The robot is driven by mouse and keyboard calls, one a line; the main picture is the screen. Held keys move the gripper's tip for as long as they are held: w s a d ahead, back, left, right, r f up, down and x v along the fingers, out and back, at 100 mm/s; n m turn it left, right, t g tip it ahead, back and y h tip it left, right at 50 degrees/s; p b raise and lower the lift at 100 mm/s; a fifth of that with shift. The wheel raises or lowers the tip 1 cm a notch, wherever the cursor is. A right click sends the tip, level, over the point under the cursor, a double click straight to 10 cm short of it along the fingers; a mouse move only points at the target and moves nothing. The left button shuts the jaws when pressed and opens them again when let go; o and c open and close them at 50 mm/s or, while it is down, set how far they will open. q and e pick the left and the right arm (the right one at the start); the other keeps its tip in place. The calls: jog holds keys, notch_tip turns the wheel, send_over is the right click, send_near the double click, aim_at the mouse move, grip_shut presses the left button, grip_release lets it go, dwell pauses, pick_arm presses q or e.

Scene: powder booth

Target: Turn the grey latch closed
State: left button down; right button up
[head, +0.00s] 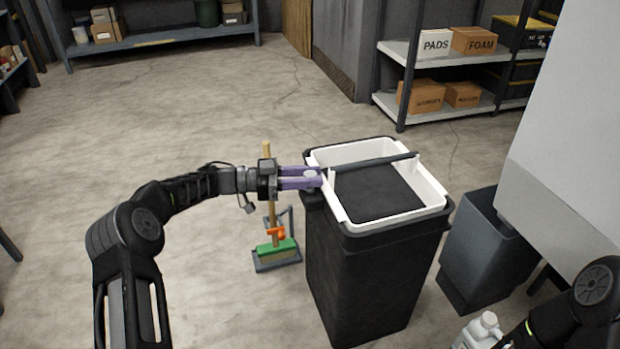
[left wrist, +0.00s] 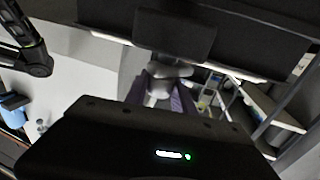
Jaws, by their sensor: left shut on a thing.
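A black bin (head: 360,270) with a white frame (head: 355,215) in its top stands at the centre of the head view. A dark bar (head: 375,162) crosses the frame. My left gripper (head: 314,178), with purple fingers, reaches in from the left to the bin's left rim. In the left wrist view its fingers (left wrist: 160,92) are shut on a small grey piece, which looks like the grey latch (left wrist: 165,71). The fingers hide most of the latch in the head view, so its angle is unclear. My right arm shows at the bottom right, its gripper out of sight.
A broom with a green head (head: 275,248) stands left of the bin. A grey bin (head: 487,250) stands to its right, beside a large pale panel (head: 570,130). A white bottle (head: 480,330) is at the lower right. Shelves (head: 440,110) stand behind.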

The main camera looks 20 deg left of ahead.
pick_arm(q)
jog(key=shift+m+g+b, duration=0.5)
jog(key=shift+g, duration=0.2)
pick_arm(e)
jog(key=shift+w+d+f, duration=0.1)
jog(key=shift+w+f, duration=0.05)
jog(key=shift+f, duration=0.6)
pick_arm(q)
jog(key=shift+h, duration=0.3)
jog(key=c, duration=1.1)
grip_release()
jog(key=shift+o, duration=0.2)
